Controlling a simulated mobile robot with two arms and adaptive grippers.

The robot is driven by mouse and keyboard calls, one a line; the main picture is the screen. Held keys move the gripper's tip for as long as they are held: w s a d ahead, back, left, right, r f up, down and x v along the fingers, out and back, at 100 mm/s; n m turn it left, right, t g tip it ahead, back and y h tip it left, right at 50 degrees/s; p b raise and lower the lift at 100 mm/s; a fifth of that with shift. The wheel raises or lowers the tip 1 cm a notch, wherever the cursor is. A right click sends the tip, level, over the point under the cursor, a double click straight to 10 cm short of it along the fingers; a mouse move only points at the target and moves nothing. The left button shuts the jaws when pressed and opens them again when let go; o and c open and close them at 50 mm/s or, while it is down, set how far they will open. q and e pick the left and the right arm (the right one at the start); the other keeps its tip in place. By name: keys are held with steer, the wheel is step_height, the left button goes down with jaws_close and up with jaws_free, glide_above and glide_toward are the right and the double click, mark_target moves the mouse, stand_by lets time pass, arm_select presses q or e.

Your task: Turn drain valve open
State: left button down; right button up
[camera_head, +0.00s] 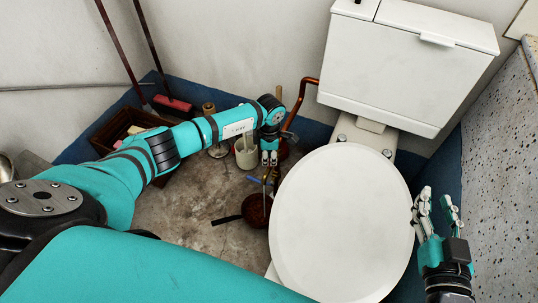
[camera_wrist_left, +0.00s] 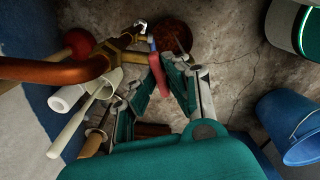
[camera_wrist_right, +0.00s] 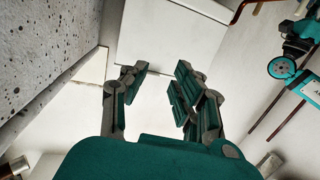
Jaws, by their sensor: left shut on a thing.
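The drain valve (camera_wrist_left: 128,52) is a brass body at the end of a copper pipe (camera_wrist_left: 60,70) in the left wrist view. A reddish lever (camera_wrist_left: 160,80) extends from it between my left fingers. My left gripper (camera_head: 269,158) is low beside the toilet, and its fingertips also show in the left wrist view (camera_wrist_left: 160,62). It is shut on the lever; the exact contact is partly hidden. In the head view the valve is mostly hidden beneath this gripper. My right gripper (camera_head: 437,208) is open and empty, right of the toilet lid; it also shows in the right wrist view (camera_wrist_right: 162,78).
The white toilet (camera_head: 342,225) with its cistern (camera_head: 400,65) stands right of the left gripper. A brown round pan (camera_head: 257,210) lies on the floor below. A crate (camera_head: 112,128), a pale cup (camera_head: 246,155) and a blue bucket (camera_wrist_left: 290,125) stand around. A speckled wall (camera_head: 505,150) bounds the right.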

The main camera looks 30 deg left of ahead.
arm_select(q)
steer(key=n+p, duration=0.1)
steer(key=n, duration=0.2)
steer(key=shift+r+n, duration=0.15)
steer(key=shift+n, duration=0.25)
steer(key=n+p, duration=0.1)
steer(key=n, duration=0.1)
steer(key=shift+n+p, duration=0.3)
steer(key=shift+n, duration=0.1)
steer(key=n+p, duration=0.2)
steer(key=n, duration=0.2)
steer(key=shift+n, duration=0.4)
arm_select(e)
steer(key=s+d+f+g+h, duration=0.1)
steer(key=s+d+f+g, duration=0.2)
steer(key=s+f+g, duration=0.3)
steer(key=s+d+f+g+h, duration=0.2)
steer(key=s+f+g, duration=0.4)
steer(key=s, duration=0.4)
steer(key=shift+d+f+m+g+h, duration=0.3)
steer(key=shift+d+f+g, duration=0.1)
steer(key=shift+d+f, duration=0.25)
steer(key=shift+s, duration=0.1)
arm_select(q)
steer(key=c, duration=1.4)
jaws_free()
